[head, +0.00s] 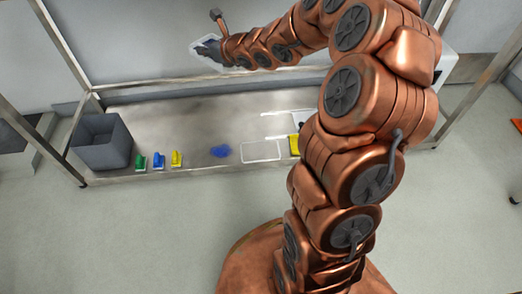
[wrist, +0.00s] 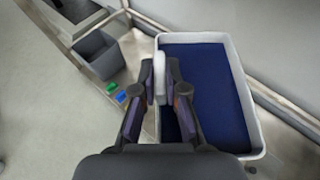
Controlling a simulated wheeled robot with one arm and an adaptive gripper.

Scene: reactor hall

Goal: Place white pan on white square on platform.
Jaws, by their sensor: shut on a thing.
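The white pan (wrist: 243,92) fills the right of the wrist view, with a flat dark blue surface inside. My gripper (wrist: 160,82) is shut on a pale part at the pan's left edge. In the head view, the pan (head: 204,46) is held up above the back left of the platform (head: 190,118), and my gripper (head: 222,46) is at its right side. A white outlined square (head: 262,151) lies empty on the platform near its front edge. Another white-edged patch (head: 304,119) behind it is partly hidden by my arm.
A grey open bin (head: 101,142) stands at the platform's left end. Green (head: 140,162), blue (head: 158,160) and yellow (head: 177,158) small items stand beside it. A blue patch (head: 220,151) and a yellow item (head: 294,144) flank the outlined square. Metal posts frame the platform.

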